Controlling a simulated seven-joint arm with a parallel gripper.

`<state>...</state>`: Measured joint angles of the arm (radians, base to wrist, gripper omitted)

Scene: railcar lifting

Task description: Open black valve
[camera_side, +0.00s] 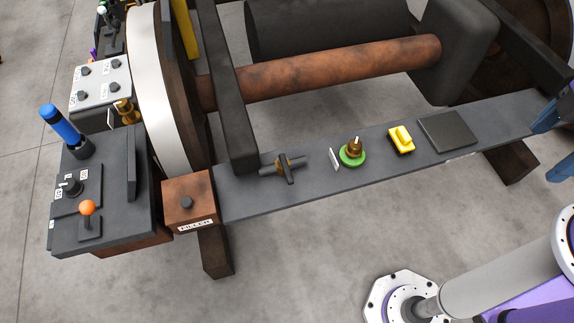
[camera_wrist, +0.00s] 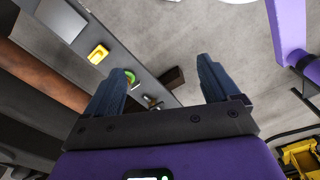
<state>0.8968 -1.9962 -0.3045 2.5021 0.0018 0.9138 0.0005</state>
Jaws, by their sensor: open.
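The black valve (camera_side: 284,166) lies on the grey beam in the side view. In the wrist view a small dark and brass piece (camera_wrist: 151,101) near the gripper base looks like this valve, but is too small to read clearly. My gripper (camera_side: 554,143) shows only by its blue fingertips at the right edge of the side view, far right of the valve. In the wrist view my gripper (camera_wrist: 160,66) has its fingers wide apart with nothing held.
On the grey beam (camera_side: 240,203) are a green-based brass valve (camera_side: 352,152), a yellow block (camera_side: 401,139) and a dark flat plate (camera_side: 447,131). A rusty box (camera_side: 189,202) and a lever panel (camera_side: 105,195) stand left. A dark post rises close behind the black valve.

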